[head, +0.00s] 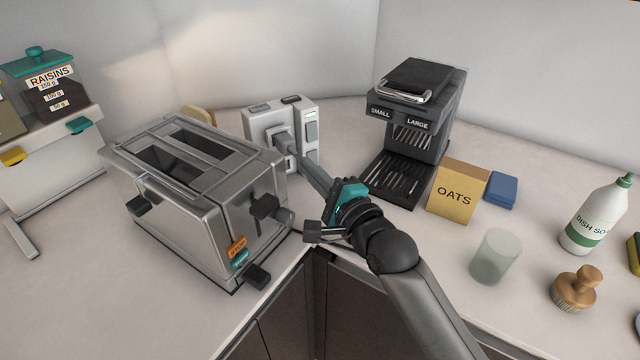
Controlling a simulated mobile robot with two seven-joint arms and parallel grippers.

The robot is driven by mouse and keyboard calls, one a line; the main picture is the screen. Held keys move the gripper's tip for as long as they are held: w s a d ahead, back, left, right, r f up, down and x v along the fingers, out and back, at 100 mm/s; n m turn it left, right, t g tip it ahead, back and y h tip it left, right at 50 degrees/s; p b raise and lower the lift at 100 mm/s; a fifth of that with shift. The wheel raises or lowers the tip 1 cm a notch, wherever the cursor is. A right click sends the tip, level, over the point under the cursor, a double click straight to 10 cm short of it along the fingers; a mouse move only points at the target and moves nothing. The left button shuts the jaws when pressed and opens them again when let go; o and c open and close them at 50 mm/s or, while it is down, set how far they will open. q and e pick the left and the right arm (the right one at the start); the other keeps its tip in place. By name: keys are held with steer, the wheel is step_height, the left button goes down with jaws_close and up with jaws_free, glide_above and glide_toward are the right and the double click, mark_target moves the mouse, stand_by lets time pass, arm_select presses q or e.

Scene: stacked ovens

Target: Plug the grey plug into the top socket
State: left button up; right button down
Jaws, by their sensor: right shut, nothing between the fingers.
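The white socket block (257,122) stands on the counter behind the toaster, with switches on the right of its front. A grey plug (281,136) is at the upper part of the block's front, against it; I cannot tell how deep it sits. My right gripper (302,167) reaches in from the lower right, its fingers pointing at the block. It is shut with nothing held, its tips close to the plug and partly covering the block's lower front. Whether the tips touch the plug is unclear. My left gripper is out of view.
A metal toaster (205,200) stands close on the left of my right gripper. A dark coffee machine (415,120) and an oats box (458,190) stand to the right. A glass (496,256), brush (575,290) and dish soap bottle (595,218) are farther right. A raisins dispenser (48,85) is at left.

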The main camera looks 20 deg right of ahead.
steer(key=shift+w+a, duration=0.2)
steer(key=shift+w, duration=0.5)
steer(key=shift+w+r, duration=0.1)
steer(key=shift+w, duration=0.2)
steer(key=shift+s+d+p, duration=0.1)
steer(key=shift+s+p, duration=0.35)
steer(key=shift+s, duration=0.25)
steer(key=shift+p+v, duration=0.3)
steer(key=shift+v, duration=0.45)
steer(key=p+v, duration=0.1)
steer(key=v, duration=1.4)
